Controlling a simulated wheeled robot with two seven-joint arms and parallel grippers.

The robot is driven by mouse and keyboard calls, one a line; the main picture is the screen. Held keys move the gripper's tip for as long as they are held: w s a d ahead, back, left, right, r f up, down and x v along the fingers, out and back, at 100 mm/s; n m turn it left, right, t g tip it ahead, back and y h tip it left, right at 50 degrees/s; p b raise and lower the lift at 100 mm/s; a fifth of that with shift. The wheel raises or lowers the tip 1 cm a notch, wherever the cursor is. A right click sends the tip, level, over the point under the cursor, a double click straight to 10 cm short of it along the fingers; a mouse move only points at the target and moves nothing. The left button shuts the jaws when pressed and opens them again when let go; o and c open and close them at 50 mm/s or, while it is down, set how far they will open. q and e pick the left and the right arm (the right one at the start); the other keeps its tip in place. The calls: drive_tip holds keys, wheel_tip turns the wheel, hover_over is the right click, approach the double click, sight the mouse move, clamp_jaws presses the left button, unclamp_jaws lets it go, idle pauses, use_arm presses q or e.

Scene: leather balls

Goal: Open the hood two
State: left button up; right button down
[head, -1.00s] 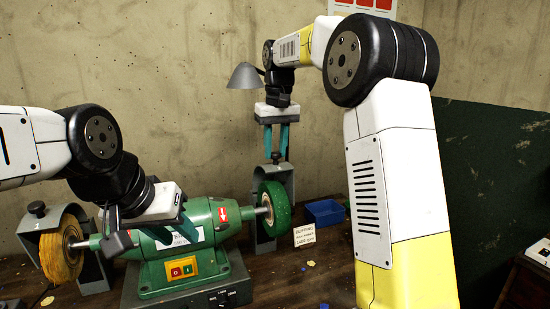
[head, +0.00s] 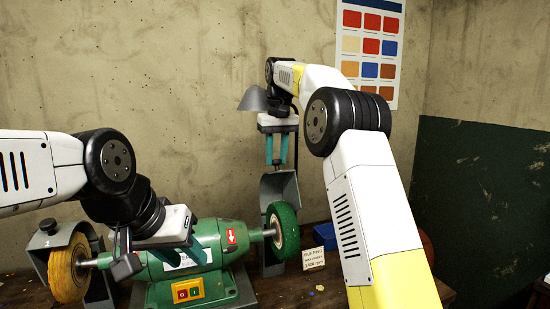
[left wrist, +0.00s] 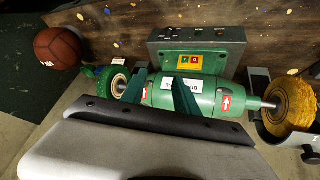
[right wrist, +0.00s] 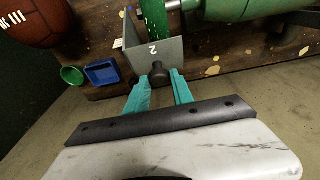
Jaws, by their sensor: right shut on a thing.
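Hood two (head: 280,190) is the grey metal guard behind the green wheel (head: 285,231) on the right of the grinder; the right wrist view shows a "2" on it (right wrist: 165,55). My right gripper (head: 276,163) points down at its top. In the right wrist view that gripper (right wrist: 160,84) is shut on the dark knob (right wrist: 160,74) of the hood. The green wheel's upper part shows clear of the hood. My left gripper (left wrist: 160,88) is open and empty, its fingers spread above the grinder's green motor body (left wrist: 205,97).
Another grey hood (head: 43,241) stands over the yellow wheel (head: 67,272) at left. A lamp (head: 254,98) hangs behind the right gripper. A blue bin (right wrist: 102,73), a green cup (right wrist: 72,76) and a brown ball (left wrist: 57,48) lie beyond the green wheel. A small sign (head: 325,236) stands beside it.

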use_arm(q)
drive_tip(key=shift+c, duration=1.2)
drive_tip(key=shift+w+r, duration=0.2)
drive_tip(key=shift+r, duration=0.05)
drive_tip(key=c, duration=0.4)
drive_tip(key=w+d+r+m, duration=0.1)
drive_tip(key=w+r, duration=0.1)
drive_tip(key=w+d+r+m, duration=0.2)
drive_tip(key=w+r, duration=0.1)
drive_tip(key=w+d+r+m, duration=0.2)
drive_tip(key=w, duration=0.1)
drive_tip(key=shift+w+r, duration=0.2)
drive_tip(key=shift+w, duration=0.05)
clamp_jaws()
drive_tip(key=w+d+r+m, duration=0.75)
drive_tip(key=w+d, duration=0.25)
drive_tip(key=d, duration=0.2)
drive_tip(key=w+d+f, duration=0.1)
drive_tip(key=w+f, duration=0.7)
drive_tip(key=w, duration=0.1)
drive_tip(key=shift+w+d, duration=0.25)
drive_tip(key=shift+d, duration=0.1)
